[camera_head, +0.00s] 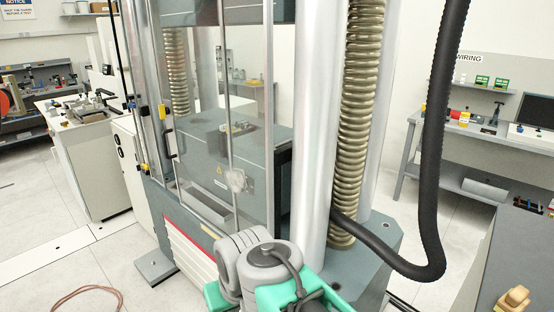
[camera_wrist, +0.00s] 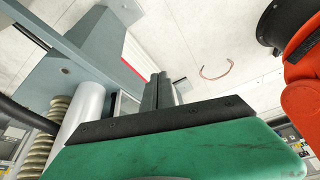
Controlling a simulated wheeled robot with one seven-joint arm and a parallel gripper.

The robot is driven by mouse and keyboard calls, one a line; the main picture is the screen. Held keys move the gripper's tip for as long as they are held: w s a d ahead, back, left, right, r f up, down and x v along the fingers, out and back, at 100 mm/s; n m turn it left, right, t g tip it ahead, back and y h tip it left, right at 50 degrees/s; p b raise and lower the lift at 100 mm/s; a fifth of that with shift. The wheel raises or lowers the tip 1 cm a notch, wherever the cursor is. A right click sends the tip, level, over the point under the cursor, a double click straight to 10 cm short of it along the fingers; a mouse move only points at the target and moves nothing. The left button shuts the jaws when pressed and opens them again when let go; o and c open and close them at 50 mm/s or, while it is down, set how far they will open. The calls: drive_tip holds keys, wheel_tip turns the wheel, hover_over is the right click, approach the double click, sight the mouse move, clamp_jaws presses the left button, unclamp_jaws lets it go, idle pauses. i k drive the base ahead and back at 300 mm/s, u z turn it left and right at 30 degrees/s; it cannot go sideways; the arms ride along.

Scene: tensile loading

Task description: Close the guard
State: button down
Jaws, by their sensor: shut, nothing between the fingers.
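The guard (camera_head: 232,90) is a clear panel in a grey metal frame on the front of the tall testing machine, in the head view. A black handle (camera_head: 168,145) with yellow fittings near it is at the guard's left side. I cannot tell how far the guard stands open. My gripper (camera_wrist: 158,88) shows in the wrist view with its two dark fingers together and nothing between them. It points towards the machine's base and the floor and seems apart from the guard. In the head view the fingers are hidden; my grey and green arm links stand before the machine.
A silver column (camera_head: 323,120), a ribbed bellows (camera_head: 360,120) and a thick black hose (camera_head: 432,180) stand right of the guard. A reddish cable (camera_head: 88,294) lies on the floor at lower left. Benches are at both sides. The floor at left front is mostly clear.

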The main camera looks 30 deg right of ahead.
sight(231, 175)
drive_tip(key=k, duration=1.25)
drive_tip(key=u, duration=0.6)
drive_tip(key=i, duration=0.45)
drive_tip(key=u, duration=0.7)
drive_tip(key=i, duration=0.9)
drive_tip(key=z, duration=0.85)
drive_tip(key=i, duration=0.55)
drive_tip(key=z, duration=0.55)
